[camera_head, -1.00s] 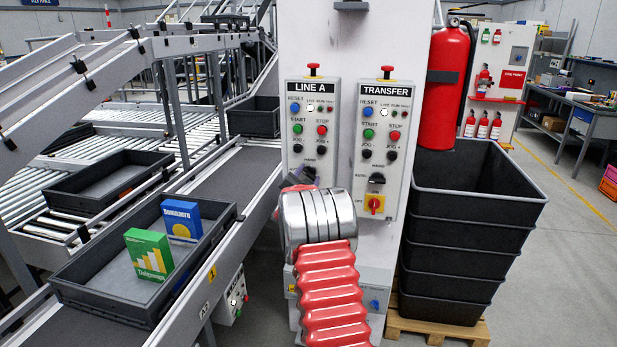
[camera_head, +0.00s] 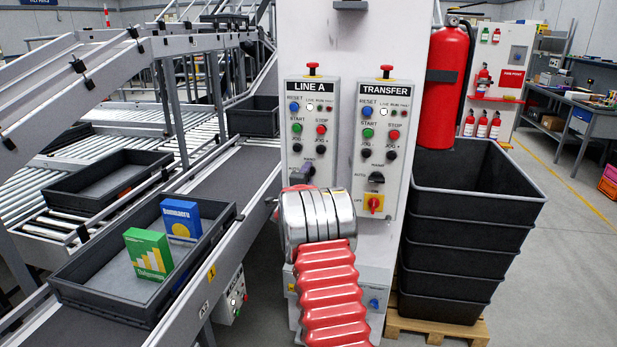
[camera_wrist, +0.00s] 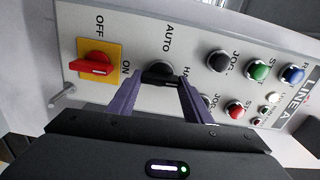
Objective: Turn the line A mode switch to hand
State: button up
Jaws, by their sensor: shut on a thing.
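The line A mode switch (camera_wrist: 160,70) is a black knob on the grey LINE A panel (camera_wrist: 125,35), between the AUTO and HAND labels in the wrist view. My gripper (camera_wrist: 158,80) has its two purple fingers shut on this knob, one on each side. Which way the knob's pointer faces is hard to tell between the fingers.
A red OFF/ON switch on a yellow plate (camera_wrist: 92,66) lies beside the mode switch. Several buttons are on its other side. The TRANSFER panel (camera_head: 384,150) is to the right. A conveyor with a tote (camera_head: 100,305) runs left; black crates (camera_head: 460,235) stand right.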

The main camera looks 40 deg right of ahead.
jog(key=shift+a+f+m, duration=0.15)
jog(key=shift+f+m, duration=0.25)
jog(key=shift+f, duration=0.05)
jog(key=o, duration=0.8)
jog(key=shift+o, duration=1.3)
jog(key=shift+r, duration=0.25)
jog(key=shift+s, duration=0.1)
jog(key=v, duration=1.3)
jog(key=shift+a, duration=0.25)
jog(key=shift+s, duration=0.1)
